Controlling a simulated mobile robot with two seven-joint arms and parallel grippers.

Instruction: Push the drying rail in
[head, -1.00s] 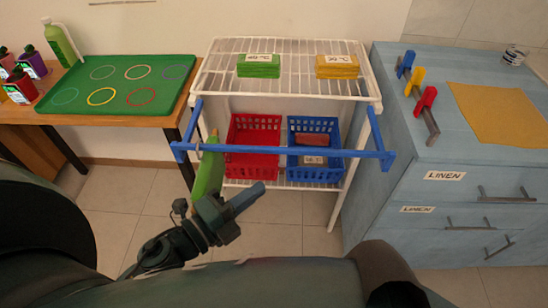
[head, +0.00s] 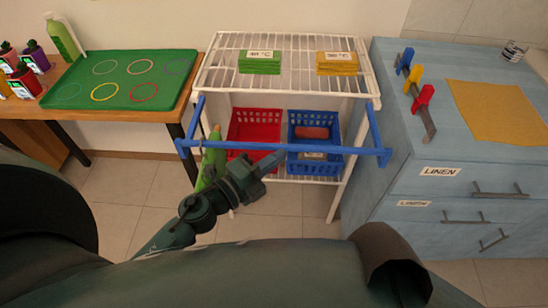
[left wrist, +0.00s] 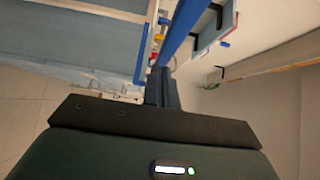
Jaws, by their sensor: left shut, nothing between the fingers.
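The drying rail (head: 325,150) is a blue bar on two side arms, standing out in front of the white wire rack (head: 290,88) in the head view. A green item (head: 213,165) hangs near its left end. My left gripper (head: 276,159) is shut and empty, with its tips at the rail's middle-left, seen just at or under the bar. I cannot tell whether they touch. In the left wrist view the shut fingers (left wrist: 161,88) point toward a long blue bar (left wrist: 188,30). My right gripper is not in view.
A red basket (head: 253,118) and a blue basket (head: 327,130) sit on the lower shelf behind the rail. A table with a green tray (head: 120,68) stands left. A blue drawer cabinet (head: 455,140) stands close on the right. The tiled floor in front is clear.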

